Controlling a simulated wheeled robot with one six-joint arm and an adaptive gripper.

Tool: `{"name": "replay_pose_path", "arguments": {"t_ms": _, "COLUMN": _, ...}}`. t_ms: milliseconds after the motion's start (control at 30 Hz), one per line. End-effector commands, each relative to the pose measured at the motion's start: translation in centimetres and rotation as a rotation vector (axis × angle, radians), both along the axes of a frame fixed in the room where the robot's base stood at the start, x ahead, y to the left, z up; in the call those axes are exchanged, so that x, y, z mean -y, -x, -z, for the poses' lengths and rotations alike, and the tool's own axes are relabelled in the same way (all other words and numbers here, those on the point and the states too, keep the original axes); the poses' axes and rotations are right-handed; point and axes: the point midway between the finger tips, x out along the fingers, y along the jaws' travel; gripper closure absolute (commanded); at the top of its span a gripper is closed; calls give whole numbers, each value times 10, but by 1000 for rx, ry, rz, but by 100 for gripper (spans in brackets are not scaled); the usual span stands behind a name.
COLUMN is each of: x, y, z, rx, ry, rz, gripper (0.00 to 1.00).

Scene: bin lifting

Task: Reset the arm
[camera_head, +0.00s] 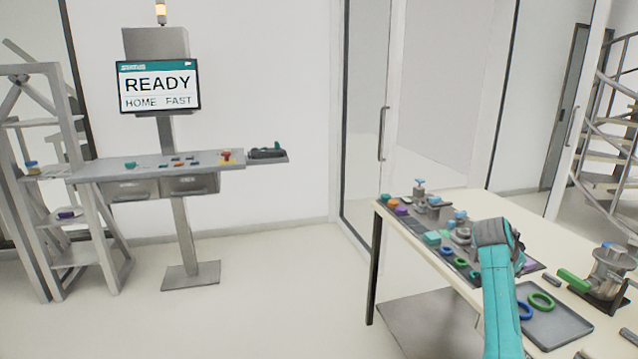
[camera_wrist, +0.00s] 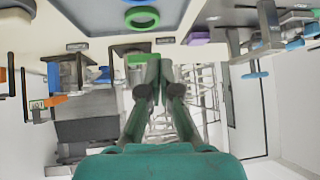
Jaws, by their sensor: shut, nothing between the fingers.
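My teal arm (camera_head: 502,295) rises from the lower edge at the right of the head view, in front of the work table (camera_head: 458,200). Its dark upper joint (camera_head: 495,236) overlaps the objects on the table. My gripper (camera_wrist: 159,68) shows in the wrist view with its two dark green fingers close together, shut and empty. The wrist view appears upside down, with the table top (camera_wrist: 75,24) along its upper edge. I cannot make out the fingers in the head view.
A status screen (camera_head: 158,87) reads "READY", "HOME FAST" above a grey control stand. A green ring (camera_head: 541,302) and a blue ring (camera_head: 524,310) lie on a dark tray (camera_head: 560,328). A metal device with a green handle (camera_head: 574,280) stands beside it. Open floor lies left of the table.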

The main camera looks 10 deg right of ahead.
Motion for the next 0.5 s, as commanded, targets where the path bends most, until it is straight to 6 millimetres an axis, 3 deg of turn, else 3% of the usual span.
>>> {"name": "replay_pose_path", "arguments": {"t_ms": 267, "x": -36, "y": 2, "z": 72, "rx": -13, "ry": 18, "rz": -130, "gripper": 100}}
{"name": "replay_pose_path", "arguments": {"t_ms": 500, "x": -95, "y": 20, "z": 163, "rx": -16, "ry": 48, "rz": -316, "gripper": 100}}
